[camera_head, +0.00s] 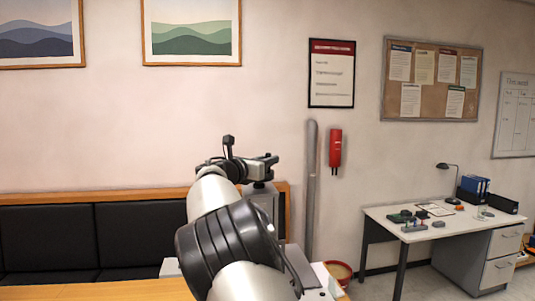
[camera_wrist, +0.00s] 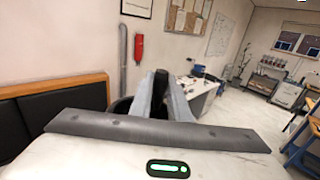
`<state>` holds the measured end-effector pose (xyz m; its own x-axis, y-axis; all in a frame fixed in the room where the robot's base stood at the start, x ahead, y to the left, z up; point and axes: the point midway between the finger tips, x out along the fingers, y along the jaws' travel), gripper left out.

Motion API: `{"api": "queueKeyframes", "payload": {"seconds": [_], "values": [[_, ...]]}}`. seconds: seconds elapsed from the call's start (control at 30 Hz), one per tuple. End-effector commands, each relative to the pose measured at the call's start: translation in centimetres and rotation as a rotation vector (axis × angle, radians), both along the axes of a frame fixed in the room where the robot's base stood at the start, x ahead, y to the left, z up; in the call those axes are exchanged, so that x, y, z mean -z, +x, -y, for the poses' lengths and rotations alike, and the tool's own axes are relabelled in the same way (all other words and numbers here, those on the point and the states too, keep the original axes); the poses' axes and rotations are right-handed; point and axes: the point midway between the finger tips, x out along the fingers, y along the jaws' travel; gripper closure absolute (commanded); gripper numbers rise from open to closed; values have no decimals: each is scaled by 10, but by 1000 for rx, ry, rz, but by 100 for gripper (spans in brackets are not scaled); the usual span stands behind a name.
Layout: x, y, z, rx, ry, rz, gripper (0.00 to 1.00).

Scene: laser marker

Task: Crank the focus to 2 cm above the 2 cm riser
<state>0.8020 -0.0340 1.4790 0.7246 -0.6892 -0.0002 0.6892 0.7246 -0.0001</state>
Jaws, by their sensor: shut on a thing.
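My gripper (camera_head: 262,167) is at the top of a pale grey upright housing (camera_head: 264,200), which seems to be the laser marker's column. The housing is mostly hidden behind my arm. In the wrist view my gripper (camera_wrist: 162,92) is shut on a small dark part (camera_wrist: 160,86) between its fingers. That part looks like the focus crank's handle, but its shape and the crank's angle are hard to tell. The riser, the work surface under the marker and any focus scale are not visible in either view.
A wooden table (camera_head: 105,289) is at the lower left, before a black padded bench (camera_head: 50,240). A grey vertical pipe (camera_head: 310,190) and red wall phone (camera_head: 335,148) are behind. A white desk (camera_head: 455,222) with small items stands right.

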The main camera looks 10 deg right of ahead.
Motion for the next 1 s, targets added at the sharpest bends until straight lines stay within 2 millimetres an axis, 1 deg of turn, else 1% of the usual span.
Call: {"api": "queueKeyframes", "payload": {"seconds": [0.53, 0.57, 0.6, 0.67, 1.0], "values": [[1, -1, 1, 28, -1, -1, 100], [1, -1, 1, 28, -1, -1, 81], [1, -1, 1, 28, -1, -1, 74], [1, -1, 1, 27, -1, -1, 65], [1, -2, -2, 25, 0, 0, 65]]}}
